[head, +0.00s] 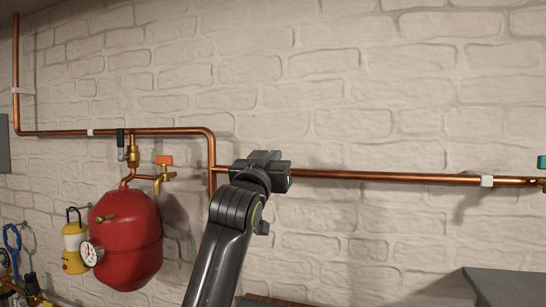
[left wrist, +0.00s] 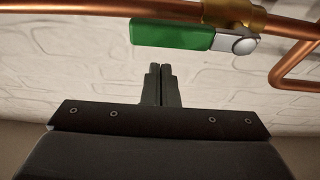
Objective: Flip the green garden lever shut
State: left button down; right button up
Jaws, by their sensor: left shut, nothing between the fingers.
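The green lever (left wrist: 172,35) shows in the left wrist view. It lies roughly along the copper pipe, with a silver nut (left wrist: 243,45) at its right end, by a brass valve body (left wrist: 234,12). My left gripper (left wrist: 160,68) is shut and empty, its fingertips just below the lever in the picture; a small gap shows between them. In the head view my left gripper (head: 262,160) is in front of the horizontal copper pipe, and I cannot make out the green lever behind it. My right gripper is not in view.
Copper pipe (head: 390,177) runs along the white brick wall. To the left are a red tank (head: 130,240), an orange-handled tap (head: 164,160) and a black-handled valve (head: 121,140). A teal handle (head: 542,162) is at the right edge, above a grey surface (head: 510,285).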

pick_arm(q)
jog(key=shift+f+p, duration=0.35)
jog(key=shift+f, duration=0.65)
jog(key=shift+s, duration=0.1)
